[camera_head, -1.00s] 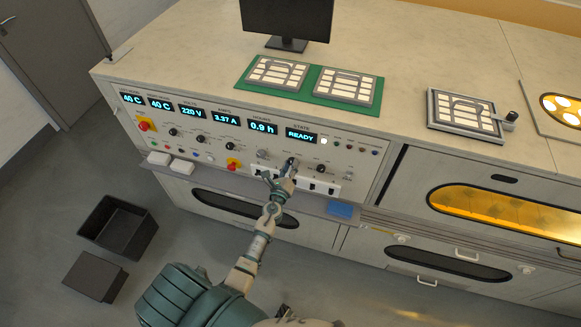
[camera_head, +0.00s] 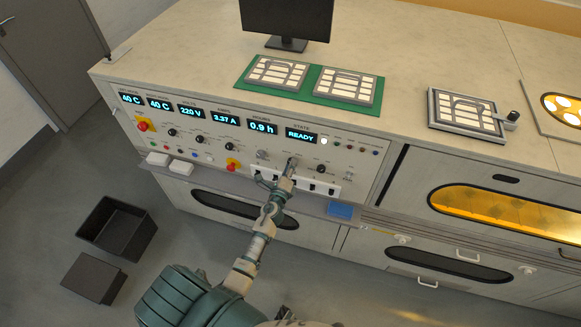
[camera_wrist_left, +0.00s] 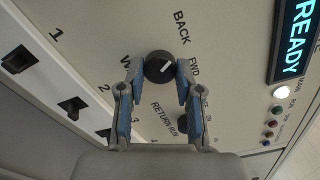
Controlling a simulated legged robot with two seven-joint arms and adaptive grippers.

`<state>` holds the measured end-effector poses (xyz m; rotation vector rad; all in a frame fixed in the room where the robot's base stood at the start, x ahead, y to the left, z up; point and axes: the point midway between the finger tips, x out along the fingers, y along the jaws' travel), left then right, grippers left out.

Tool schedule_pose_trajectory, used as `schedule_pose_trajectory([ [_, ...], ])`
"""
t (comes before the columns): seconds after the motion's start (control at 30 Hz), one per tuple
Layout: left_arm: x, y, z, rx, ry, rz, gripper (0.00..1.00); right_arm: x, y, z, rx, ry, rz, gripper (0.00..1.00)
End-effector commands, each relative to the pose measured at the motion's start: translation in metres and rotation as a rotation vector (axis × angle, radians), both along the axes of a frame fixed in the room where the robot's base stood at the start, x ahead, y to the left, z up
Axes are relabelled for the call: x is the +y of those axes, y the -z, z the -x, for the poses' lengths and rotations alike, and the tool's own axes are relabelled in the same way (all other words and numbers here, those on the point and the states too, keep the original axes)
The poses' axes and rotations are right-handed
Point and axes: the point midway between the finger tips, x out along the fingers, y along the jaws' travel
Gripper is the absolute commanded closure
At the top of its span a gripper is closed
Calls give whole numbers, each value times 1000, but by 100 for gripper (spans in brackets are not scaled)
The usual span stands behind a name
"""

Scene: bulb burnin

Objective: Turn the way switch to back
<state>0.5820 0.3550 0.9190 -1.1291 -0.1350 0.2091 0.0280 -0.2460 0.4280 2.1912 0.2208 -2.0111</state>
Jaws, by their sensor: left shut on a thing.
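The way switch is a round black knob (camera_wrist_left: 159,67) with a white pointer mark, on the pale panel in the left wrist view. BACK and FWD are printed on its right side; which label the pointer faces is hard to tell. My left gripper (camera_wrist_left: 156,72) has its blue-padded fingers on either side of the knob, shut on it. In the head view my left gripper (camera_head: 292,163) is at the panel below the READY display (camera_head: 300,135) and covers the knob. My right gripper is in neither view.
Rocker switches (camera_wrist_left: 73,107) sit left of the knob in the wrist view, and another black knob (camera_wrist_left: 184,122) sits below right. A blue block (camera_head: 340,210) lies on the ledge. Two grey trays (camera_head: 345,86) on green mats stand on the bench top.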

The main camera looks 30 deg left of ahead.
Motion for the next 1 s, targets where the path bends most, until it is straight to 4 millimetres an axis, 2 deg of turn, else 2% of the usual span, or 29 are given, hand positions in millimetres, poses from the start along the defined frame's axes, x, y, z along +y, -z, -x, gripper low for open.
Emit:
schedule_pose_trajectory([
  [0.3, 0, 1, 0, 0, 0, 5, 100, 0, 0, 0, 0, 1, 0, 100],
  [0.33, 0, 1, 0, 0, 0, 5, 63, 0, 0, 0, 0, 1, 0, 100],
  [0.4, 0, 1, 0, 0, 0, 4, 46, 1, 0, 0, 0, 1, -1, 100],
  [0.43, 0, 0, 0, 0, 0, 4, 40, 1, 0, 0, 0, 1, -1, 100],
  [0.77, -1, 0, 2, 0, 0, 3, 40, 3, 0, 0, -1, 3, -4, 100],
  [0.87, -3, 1, 12, 1, 0, 2, 40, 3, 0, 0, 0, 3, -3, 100],
  [1.0, -10, 2, 39, 3, 1, 5, 40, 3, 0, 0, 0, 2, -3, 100],
])
